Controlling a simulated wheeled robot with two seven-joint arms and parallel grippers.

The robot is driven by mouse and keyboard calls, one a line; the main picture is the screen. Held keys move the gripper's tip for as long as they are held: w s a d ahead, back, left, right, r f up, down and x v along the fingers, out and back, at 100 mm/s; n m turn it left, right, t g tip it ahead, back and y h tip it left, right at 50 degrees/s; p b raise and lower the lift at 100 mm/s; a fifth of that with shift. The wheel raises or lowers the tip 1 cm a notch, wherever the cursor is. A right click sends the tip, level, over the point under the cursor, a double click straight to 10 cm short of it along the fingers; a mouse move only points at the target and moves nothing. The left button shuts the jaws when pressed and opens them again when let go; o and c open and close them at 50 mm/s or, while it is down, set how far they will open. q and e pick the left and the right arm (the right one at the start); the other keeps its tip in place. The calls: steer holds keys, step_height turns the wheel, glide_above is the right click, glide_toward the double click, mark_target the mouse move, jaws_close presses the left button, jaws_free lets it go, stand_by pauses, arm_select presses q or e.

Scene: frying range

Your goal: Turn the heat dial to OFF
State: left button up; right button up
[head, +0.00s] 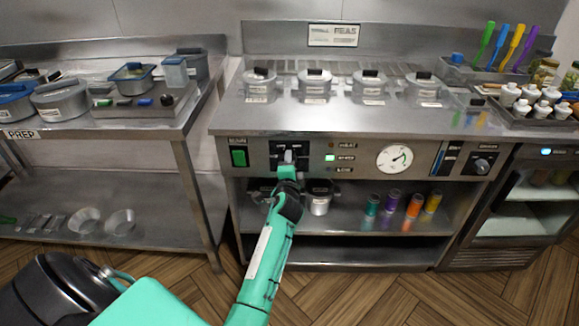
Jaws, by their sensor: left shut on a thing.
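My left arm reaches up from the bottom to the front panel of the steel range. My left gripper (287,172) is at a dark control plate (275,157) on that panel, shut on a small grey handle (289,156). The gripper partly hides the handle, and the labels above it are too small to read surely. A round dark dial (482,165) sits at the panel's right end, well away from the gripper. I cannot tell from the labels which of these two is the heat dial. My right gripper is not in view.
A green switch (239,157) is left of the dark plate. Indicator lights (330,158) and a round white gauge (394,158) are to its right. Lidded pots (315,84) stand on top. A lower shelf holds a small pot (319,203) near my wrist and several coloured shakers.

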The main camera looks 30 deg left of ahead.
arm_select(q)
steer(key=shift+n, duration=0.4)
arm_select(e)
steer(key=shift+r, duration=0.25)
arm_select(q)
steer(key=shift+f, duration=0.1)
steer(key=o, duration=1)
steer(key=shift+c, duration=0.2)
steer(key=shift+s, duration=0.1)
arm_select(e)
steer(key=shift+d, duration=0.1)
